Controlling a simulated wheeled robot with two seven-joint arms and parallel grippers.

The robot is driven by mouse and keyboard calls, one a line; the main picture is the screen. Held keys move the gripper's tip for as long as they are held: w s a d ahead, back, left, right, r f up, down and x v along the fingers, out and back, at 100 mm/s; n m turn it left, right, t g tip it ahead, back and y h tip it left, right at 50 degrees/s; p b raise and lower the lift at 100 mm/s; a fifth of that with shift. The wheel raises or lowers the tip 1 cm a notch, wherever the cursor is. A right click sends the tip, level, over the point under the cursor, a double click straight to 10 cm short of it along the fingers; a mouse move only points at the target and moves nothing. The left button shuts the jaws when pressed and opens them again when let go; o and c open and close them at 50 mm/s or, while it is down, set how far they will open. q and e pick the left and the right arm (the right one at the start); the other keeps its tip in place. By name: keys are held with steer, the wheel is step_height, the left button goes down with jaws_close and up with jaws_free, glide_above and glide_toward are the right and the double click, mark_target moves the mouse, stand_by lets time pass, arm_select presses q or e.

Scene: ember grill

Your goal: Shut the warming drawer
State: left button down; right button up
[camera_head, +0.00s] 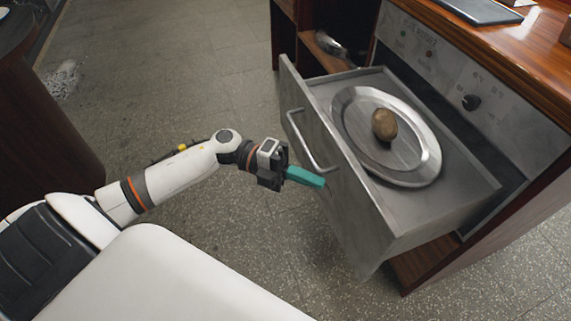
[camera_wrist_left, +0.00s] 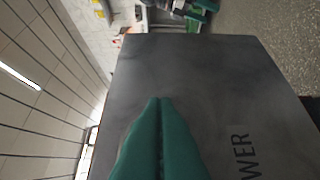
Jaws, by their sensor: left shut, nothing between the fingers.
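The warming drawer (camera_head: 343,195) stands pulled out of its steel housing in the head view, with a curved bar handle (camera_head: 308,140) on its front. Inside it lies a round metal plate (camera_head: 423,165) with a brown potato-like item (camera_head: 384,125) on it. My left gripper (camera_head: 318,181) is shut and empty, its teal fingertips at the drawer front, just below the handle. In the left wrist view the shut fingers (camera_wrist_left: 160,105) point at the grey drawer front (camera_wrist_left: 215,75), which bears partly hidden lettering. Whether they touch it I cannot tell. My right gripper is not in view.
An open shelf (camera_head: 325,55) holds a metal item. Dark furniture (camera_head: 45,140) stands at left. The speckled floor (camera_head: 180,90) is mostly clear.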

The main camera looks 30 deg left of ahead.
arm_select(q)
steer(key=shift+w+d, duration=0.8)
steer(key=shift+w, duration=0.3)
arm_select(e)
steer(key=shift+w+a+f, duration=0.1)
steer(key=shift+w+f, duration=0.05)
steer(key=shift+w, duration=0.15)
